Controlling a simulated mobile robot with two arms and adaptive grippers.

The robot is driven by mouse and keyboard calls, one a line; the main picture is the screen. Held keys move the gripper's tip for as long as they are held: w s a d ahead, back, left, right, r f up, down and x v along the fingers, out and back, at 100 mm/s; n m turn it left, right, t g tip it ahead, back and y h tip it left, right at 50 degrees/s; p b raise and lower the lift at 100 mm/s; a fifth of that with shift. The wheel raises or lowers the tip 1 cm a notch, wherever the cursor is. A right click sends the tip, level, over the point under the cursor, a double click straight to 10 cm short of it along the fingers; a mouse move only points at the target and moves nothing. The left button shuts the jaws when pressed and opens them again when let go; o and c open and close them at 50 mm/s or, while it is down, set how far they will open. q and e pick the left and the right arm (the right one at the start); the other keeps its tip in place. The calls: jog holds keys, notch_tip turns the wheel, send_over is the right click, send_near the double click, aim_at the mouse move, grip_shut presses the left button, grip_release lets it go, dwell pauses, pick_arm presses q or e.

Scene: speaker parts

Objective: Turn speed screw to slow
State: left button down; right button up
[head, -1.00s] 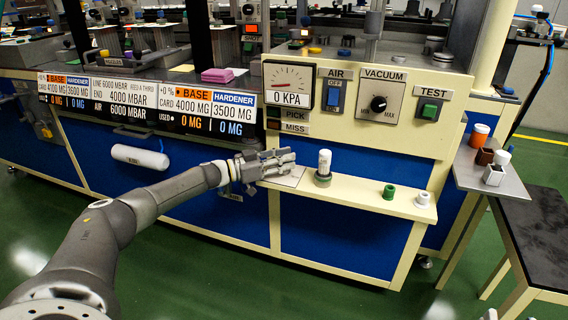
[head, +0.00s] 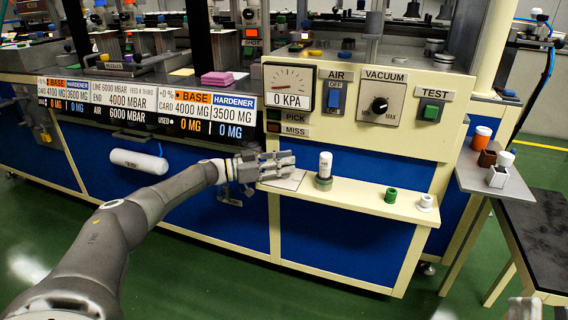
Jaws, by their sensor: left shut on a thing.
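My left gripper (head: 288,160) reaches in from the left, over the left end of the cream shelf (head: 350,197), in front of the machine's panel. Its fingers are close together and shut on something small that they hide. I cannot make out the speed screw in this view. A grey part at the bottom right edge (head: 524,309) looks like my right gripper, mostly cut off, so its jaws cannot be judged.
A white bottle (head: 325,165) stands in a grey holder right of my left gripper. A green ring (head: 391,195) and a white ring (head: 426,202) sit further along the shelf. The vacuum knob (head: 379,105) is above. Small pots (head: 497,176) stand on the side table.

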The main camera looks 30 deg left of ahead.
pick_arm(q)
jog(key=c, duration=1.3)
grip_release()
jog(key=shift+o, duration=0.2)
jog(key=v, duration=1.2)
jog(key=shift+a, duration=0.1)
